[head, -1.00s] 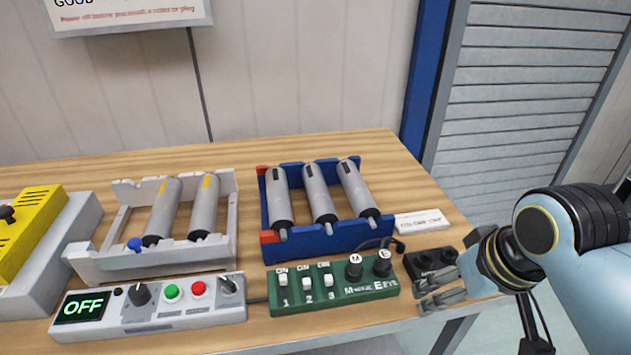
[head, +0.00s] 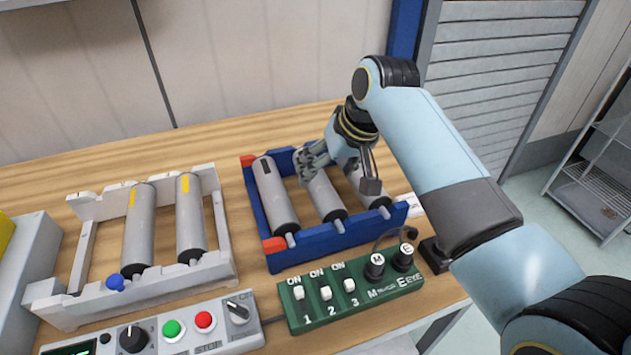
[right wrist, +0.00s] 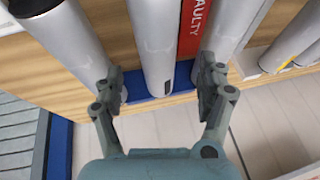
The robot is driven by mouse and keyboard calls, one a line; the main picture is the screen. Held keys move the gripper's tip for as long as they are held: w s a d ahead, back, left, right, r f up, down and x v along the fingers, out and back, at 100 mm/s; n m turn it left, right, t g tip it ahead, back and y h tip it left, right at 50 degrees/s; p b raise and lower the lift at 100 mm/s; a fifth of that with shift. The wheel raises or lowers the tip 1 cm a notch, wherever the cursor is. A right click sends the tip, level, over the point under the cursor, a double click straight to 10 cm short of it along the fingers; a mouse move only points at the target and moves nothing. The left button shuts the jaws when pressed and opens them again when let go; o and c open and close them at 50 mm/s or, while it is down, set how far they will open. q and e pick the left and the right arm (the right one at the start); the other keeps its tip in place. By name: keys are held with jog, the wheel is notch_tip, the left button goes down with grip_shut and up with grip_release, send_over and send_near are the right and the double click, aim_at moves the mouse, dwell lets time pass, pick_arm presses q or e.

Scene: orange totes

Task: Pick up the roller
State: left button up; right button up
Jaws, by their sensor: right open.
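Three grey rollers lie side by side in the blue rack (head: 330,241): a left one (head: 275,197), a middle one (head: 324,198) and a right one (head: 371,199). Two more grey rollers with yellow marks, one left (head: 138,230) and one right (head: 190,215), lie in the white rack (head: 75,285). My right gripper (head: 313,160) is open above the far end of the blue rack. In the right wrist view its fingers (right wrist: 160,88) are apart, one on each side of the middle roller (right wrist: 158,40). Contact cannot be told. My left gripper is out of view.
A green switch box (head: 350,293) and a grey control panel (head: 180,325) stand in front of the racks. A red strip reading FAULTY (right wrist: 198,28) shows between rollers in the right wrist view. Bare wooden table (head: 60,180) lies behind the white rack.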

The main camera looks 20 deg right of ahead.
aim_at(322, 179)
jog(key=shift+w+f, duration=0.2)
jog(key=shift+f, duration=0.15)
jog(key=x, duration=0.4)
jog(key=shift+f, duration=0.25)
jog(key=shift+w+f, duration=0.15)
jog(key=c, duration=1.1)
grip_shut()
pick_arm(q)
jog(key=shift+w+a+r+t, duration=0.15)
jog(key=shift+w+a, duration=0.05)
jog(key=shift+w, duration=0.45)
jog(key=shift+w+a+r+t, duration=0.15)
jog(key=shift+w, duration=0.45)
